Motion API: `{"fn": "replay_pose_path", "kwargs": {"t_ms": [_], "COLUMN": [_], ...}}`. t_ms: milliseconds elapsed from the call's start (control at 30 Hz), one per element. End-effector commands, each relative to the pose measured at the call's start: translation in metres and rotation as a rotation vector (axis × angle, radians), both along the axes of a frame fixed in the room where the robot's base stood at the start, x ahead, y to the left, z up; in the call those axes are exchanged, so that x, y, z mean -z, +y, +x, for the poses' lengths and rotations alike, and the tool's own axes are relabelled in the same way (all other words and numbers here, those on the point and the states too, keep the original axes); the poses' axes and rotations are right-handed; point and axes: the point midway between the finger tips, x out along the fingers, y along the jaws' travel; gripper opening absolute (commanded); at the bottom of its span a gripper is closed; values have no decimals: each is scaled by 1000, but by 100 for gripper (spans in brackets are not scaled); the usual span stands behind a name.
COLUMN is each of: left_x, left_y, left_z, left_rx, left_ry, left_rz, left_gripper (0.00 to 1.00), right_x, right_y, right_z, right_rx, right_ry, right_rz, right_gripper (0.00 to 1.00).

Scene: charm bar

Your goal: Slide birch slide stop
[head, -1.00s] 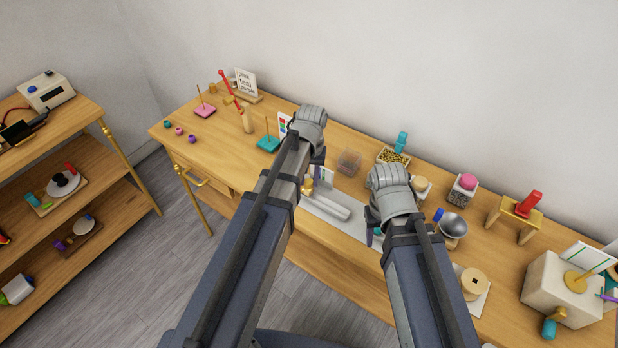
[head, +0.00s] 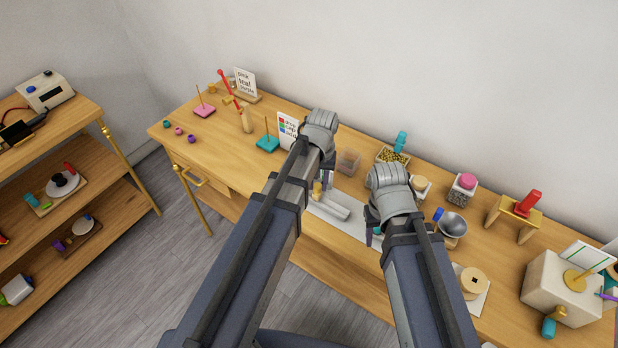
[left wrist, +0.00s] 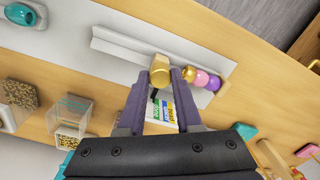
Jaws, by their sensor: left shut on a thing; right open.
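My left gripper (left wrist: 160,84) is shut on a small tan-gold block, which I take for the birch slide stop (left wrist: 160,66); the block also shows in the head view (head: 318,189). The block is at the pale grey channel (left wrist: 125,48), which also shows in the head view (head: 334,207). In the left wrist view a gold bead (left wrist: 193,73), a pink bead (left wrist: 202,79) and a purple bead (left wrist: 214,83) sit in a row right of the block, beside one finger. My right gripper (head: 371,234) is open, right of the channel, its fingertips partly hidden.
A colour-marked card (head: 288,127) stands behind the left gripper. A clear box (head: 347,162) and a tray of gold beads (head: 393,157) stand behind the channel. A metal funnel (head: 453,225) stands right of my right gripper.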

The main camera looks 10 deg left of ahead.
Motion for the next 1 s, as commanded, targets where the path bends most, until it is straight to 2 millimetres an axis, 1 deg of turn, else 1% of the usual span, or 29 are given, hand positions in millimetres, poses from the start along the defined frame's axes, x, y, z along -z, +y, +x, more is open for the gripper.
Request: {"fn": "replay_pose_path", "kwargs": {"t_ms": [33,100,200,300,467,733,767,1000], "left_x": [0,0,0,0,0,0,0,0], "left_y": [-16,-34,-56,-72,-82,-82,-82,-82], "left_z": [-8,-14,-21,-26,-30,-30,-30,-30], "left_rx": [8,8,7,5,2,0,0,0], "left_ry": [-1,-1,-1,-1,-1,-1,-1,0], "left_rz": [-1,-1,-1,-1,-1,-1,-1,-1], "left_gripper": [0,0,0,0,0,0,35,62], "right_x": [0,0,0,0,0,0,0,0], "right_y": [0,0,0,0,0,0,0,0], "right_z": [0,0,0,0,0,0,0,0], "right_rx": [0,0,0,0,0,0,0,0], "right_ry": [0,0,0,0,0,0,0,0], "right_rz": [0,0,0,0,0,0,0,0], "right_gripper": [50,50,50,50,50,50,50,50]}}
